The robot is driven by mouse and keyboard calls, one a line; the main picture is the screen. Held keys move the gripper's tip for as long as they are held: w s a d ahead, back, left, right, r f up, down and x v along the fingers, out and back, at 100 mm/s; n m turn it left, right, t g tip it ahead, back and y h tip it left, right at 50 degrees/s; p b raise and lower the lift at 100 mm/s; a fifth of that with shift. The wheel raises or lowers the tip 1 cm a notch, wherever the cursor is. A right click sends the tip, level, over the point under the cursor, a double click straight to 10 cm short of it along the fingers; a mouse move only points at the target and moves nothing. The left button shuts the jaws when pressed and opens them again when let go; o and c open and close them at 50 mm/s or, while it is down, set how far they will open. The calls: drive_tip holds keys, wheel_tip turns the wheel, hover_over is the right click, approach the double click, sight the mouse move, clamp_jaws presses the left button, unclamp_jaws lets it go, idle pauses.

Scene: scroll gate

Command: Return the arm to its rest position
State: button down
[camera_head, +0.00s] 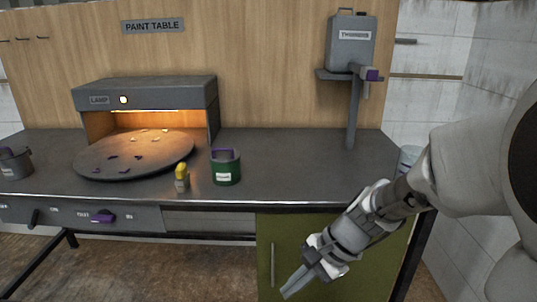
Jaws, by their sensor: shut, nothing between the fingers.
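My gripper (296,282) hangs at the lower right in the head view, in front of the green cabinet door (345,262) and below the table's front edge. Its fingers are together, with nothing between them, and point down to the left. My arm comes in from the right edge of the view. The gripper looks close to the door's vertical handle (273,265); I cannot tell how far in front of it.
The paint table (300,182) holds a lamp unit (145,93), a round plate (105,162) with small pieces, a yellow-topped item (181,178), a green can (226,172) and a grey pot (14,165). A canister (351,42) stands on a raised stand. Floor shows at lower left.

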drive_tip(key=s+d+r+n+t+h, duration=0.5)
drive_tip(key=s+d+r+n+h, duration=0.1)
drive_tip(key=s+d+r+n, duration=0.3)
drive_tip(key=shift+s+r+n+b, duration=0.45)
drive_tip(key=shift+s+r+n, duration=0.5)
drive_tip(key=shift+n, duration=0.15)
drive_tip(key=shift+a, duration=0.15)
